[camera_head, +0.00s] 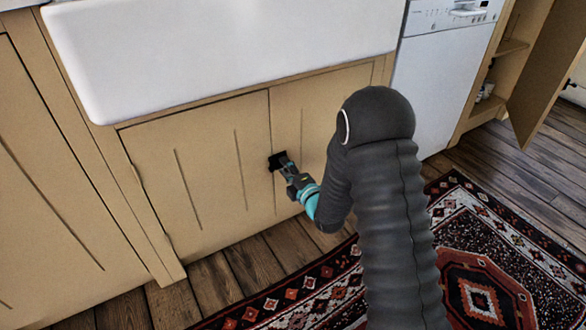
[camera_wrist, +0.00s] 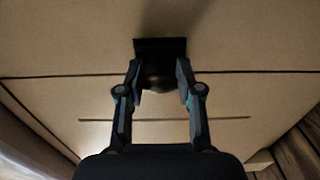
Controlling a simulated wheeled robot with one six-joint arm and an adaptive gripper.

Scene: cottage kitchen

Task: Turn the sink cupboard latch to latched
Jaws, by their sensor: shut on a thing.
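The sink cupboard (camera_head: 205,165) has two tan doors that meet at a seam under the white sink, and both look closed. The small black latch (camera_head: 275,160) sits across that seam; its dark plate also shows in the wrist view (camera_wrist: 160,46). My gripper (camera_head: 284,167) is at the latch, and in the wrist view its two fingers (camera_wrist: 160,78) are on either side of the latch's knob, shut on it. The fingers and shadow partly hide the knob, so I cannot tell which way the latch is turned.
The white sink (camera_head: 230,50) overhangs above the doors. A white dishwasher (camera_head: 440,75) stands to the right, and beyond it an open cupboard door (camera_head: 548,75) juts out. A patterned rug (camera_head: 500,240) lies on the wooden floor (camera_head: 215,280) in front.

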